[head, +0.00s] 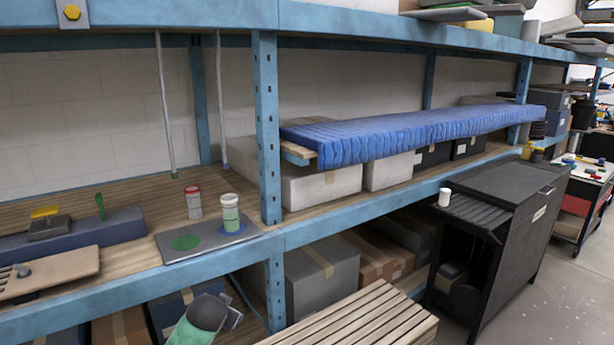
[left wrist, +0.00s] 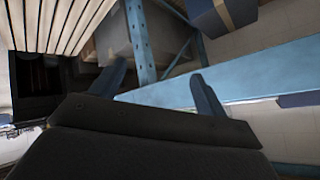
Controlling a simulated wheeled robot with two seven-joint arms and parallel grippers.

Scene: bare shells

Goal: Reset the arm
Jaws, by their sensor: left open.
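My left gripper (left wrist: 160,88) shows in the left wrist view with its two fingers spread apart and nothing between them. A blue shelf upright and a blue shelf beam lie beyond the fingers. In the head view, a grey and green part of my arm shows at the bottom edge, in front of the lower shelf. The gripper's fingers cannot be made out there. My right gripper is in neither view.
The blue shelf upright (head: 267,130) and its front beam (head: 345,217) stand close ahead. The shelf holds a red-lidded jar (head: 193,202), a green-and-white jar (head: 230,213) and a blue ribbed mat (head: 400,136). Wooden slats (head: 365,322) and a black cabinet (head: 500,235) stand right. Floor shows at far right.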

